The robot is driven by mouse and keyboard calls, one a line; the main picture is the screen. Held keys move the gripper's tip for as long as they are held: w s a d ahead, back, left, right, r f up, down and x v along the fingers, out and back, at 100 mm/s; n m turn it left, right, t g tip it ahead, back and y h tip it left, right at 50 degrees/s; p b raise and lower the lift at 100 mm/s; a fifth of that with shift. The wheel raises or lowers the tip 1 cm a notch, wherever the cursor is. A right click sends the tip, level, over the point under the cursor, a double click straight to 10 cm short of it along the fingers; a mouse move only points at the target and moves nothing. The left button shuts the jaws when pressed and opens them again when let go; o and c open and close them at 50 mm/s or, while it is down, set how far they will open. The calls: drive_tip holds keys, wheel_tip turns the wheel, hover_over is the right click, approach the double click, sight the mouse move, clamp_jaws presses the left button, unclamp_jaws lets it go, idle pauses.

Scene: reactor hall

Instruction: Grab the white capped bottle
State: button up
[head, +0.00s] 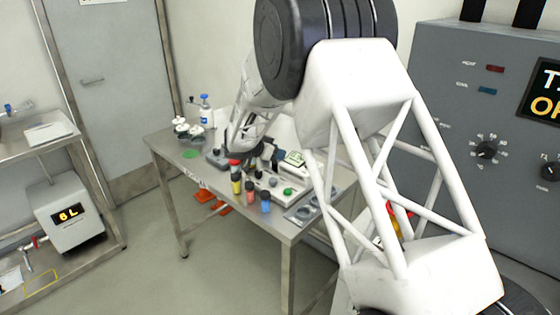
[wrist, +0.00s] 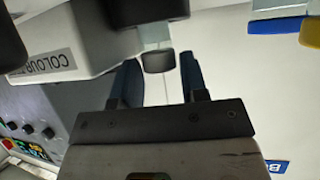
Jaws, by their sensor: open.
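A small white bottle with a blue label (head: 205,112) stands upright at the far left part of the steel table (head: 165,150) in the head view. Small white-topped items (head: 181,123) sit beside it. I cannot tell for sure which is the white capped bottle. My gripper (head: 238,150) is over the table, to the right of and nearer than these, and is partly hidden by my arm. In the wrist view my gripper (wrist: 160,82) is open, its dark fingers apart. A dark knob shows between and beyond them. No bottle is clear in that view.
Yellow (head: 236,184), red (head: 249,192) and blue (head: 266,201) labelled containers stand near the table's front edge. A white device marked COLOUR (wrist: 75,45) is close to my gripper in the wrist view.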

idle(0.6)
drive_tip(key=c, duration=0.6)
drive_tip(key=shift+c, duration=0.2)
wheel_tip(320, 180, up, 10)
idle(0.3)
idle(0.4)
